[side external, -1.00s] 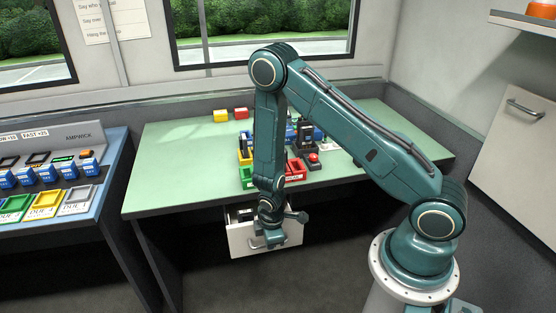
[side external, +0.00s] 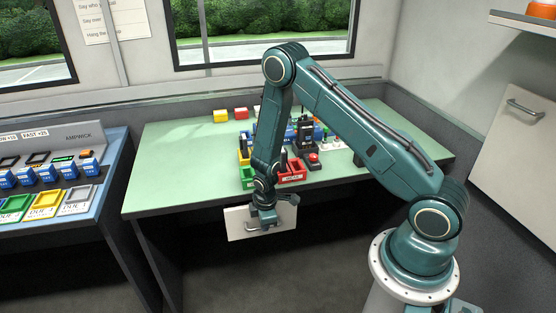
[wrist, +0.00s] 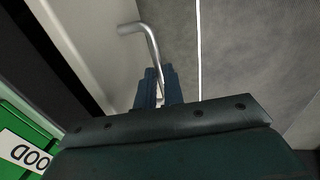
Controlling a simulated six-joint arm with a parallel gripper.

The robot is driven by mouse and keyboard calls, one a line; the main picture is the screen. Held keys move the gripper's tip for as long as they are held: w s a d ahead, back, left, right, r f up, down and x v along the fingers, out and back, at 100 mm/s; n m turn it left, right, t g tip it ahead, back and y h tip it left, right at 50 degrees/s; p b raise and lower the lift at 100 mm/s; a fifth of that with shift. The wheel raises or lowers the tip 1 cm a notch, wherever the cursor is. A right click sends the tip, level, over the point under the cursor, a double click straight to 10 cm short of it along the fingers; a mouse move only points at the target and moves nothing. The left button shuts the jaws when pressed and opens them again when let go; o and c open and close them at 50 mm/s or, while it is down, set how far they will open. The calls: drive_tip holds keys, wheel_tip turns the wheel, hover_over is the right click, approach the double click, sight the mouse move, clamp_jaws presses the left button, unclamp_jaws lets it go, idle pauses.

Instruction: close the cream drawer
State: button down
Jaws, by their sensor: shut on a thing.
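The cream drawer (side external: 237,225) is under the front edge of the green-topped desk. In the side view its front panel shows and no open interior is visible above it. The drawer front also fills the upper left of the wrist view (wrist: 98,40). My gripper (side external: 266,222) is at the drawer front, shut on the metal bar handle (wrist: 148,42). In the wrist view the blue fingers hold one part of the handle, and its bent end sticks out beyond them. My wrist hides part of the panel in the side view.
Red, green and yellow trays (side external: 291,173), a black handset and a red button stand on the green desk (side external: 170,178) above the drawer. A blue console (side external: 95,190) stands at the left. The floor below the drawer is clear.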

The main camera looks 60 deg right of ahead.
drive_tip(key=c, duration=1.5)
unclamp_jaws()
drive_tip(key=shift+r, duration=0.15)
wheel_tip(320, 180, up, 13)
drive_tip(key=s+a, duration=0.1)
drive_tip(key=a, duration=0.1)
drive_tip(key=shift+s+r, duration=0.15)
drive_tip(key=shift+s, duration=0.25)
clamp_jaws()
drive_tip(key=w+a+f+n+t+h, duration=0.2)
drive_tip(key=a+f+n+t+h, duration=0.2)
drive_tip(key=a+f+n, duration=0.4)
drive_tip(key=a+n, duration=0.5)
drive_tip(key=n, duration=0.4)
drive_tip(key=shift+n+t+h, duration=0.4)
